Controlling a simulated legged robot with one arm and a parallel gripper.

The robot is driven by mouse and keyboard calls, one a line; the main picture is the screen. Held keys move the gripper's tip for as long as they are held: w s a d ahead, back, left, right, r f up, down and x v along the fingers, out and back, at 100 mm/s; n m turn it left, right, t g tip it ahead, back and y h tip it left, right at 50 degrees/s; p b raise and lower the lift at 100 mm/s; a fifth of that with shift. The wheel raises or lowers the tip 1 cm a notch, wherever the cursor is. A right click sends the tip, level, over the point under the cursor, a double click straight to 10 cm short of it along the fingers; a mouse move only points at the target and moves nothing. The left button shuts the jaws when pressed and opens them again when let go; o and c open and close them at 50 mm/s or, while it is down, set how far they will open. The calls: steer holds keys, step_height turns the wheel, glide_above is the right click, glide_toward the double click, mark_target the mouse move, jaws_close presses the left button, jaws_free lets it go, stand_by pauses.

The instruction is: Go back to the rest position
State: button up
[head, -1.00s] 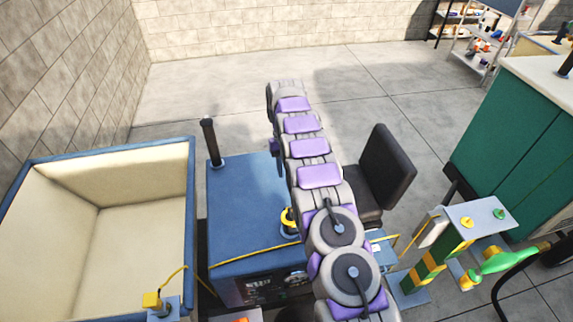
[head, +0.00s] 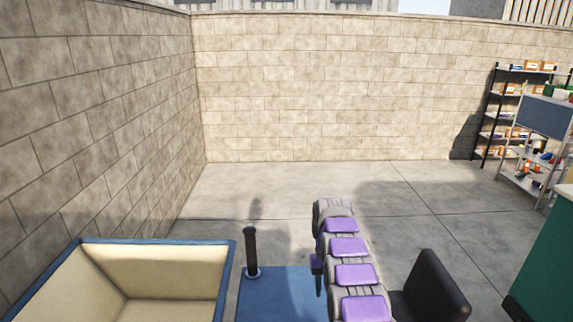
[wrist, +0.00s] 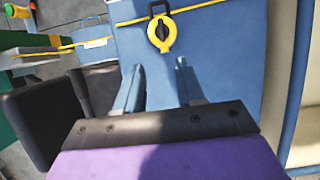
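My gripper (wrist: 158,88) shows in the wrist view with its two blue-grey fingers apart and nothing between them. It is open, over the top of a blue cabinet (wrist: 222,60). A yellow ring-shaped part with a black handle (wrist: 160,36) lies beyond the fingertips on that cabinet, apart from them. In the head view my grey arm with purple pads rises from the bottom edge, and the fingers cannot be made out there. The blue cabinet top also shows there (head: 275,290), left of my arm, with a dark upright post (head: 251,252) on it.
A cream bin with a blue rim (head: 160,241) stands at the lower left. A black panel, perhaps a seat back (head: 435,285), is close right of my arm. A green cabinet (head: 548,260) and shelves (head: 500,115) are at the right. Floor before the block wall is clear.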

steer(key=s+r+b, duration=0.5)
steer(key=s+r, duration=0.3)
steer(key=s+t+b, duration=0.2)
steer(key=s+b, duration=0.6)
steer(key=s, duration=1.8)
steer(key=shift+s+a, duration=0.15)
steer(key=shift+s, duration=0.25)
steer(key=shift+t, duration=0.3)
steer(key=s+f+b, duration=0.1)
steer(key=s+f, duration=0.1)
steer(key=s, duration=0.2)
steer(key=s+f+b, duration=0.1)
steer(key=s+f, duration=0.1)
steer(key=s, duration=0.3)
steer(key=s+f+b, duration=0.2)
steer(key=s, duration=0.2)
steer(key=shift+s+f, duration=0.25)
steer(key=shift+f, duration=0.1)
steer(key=shift+c, duration=0.3)
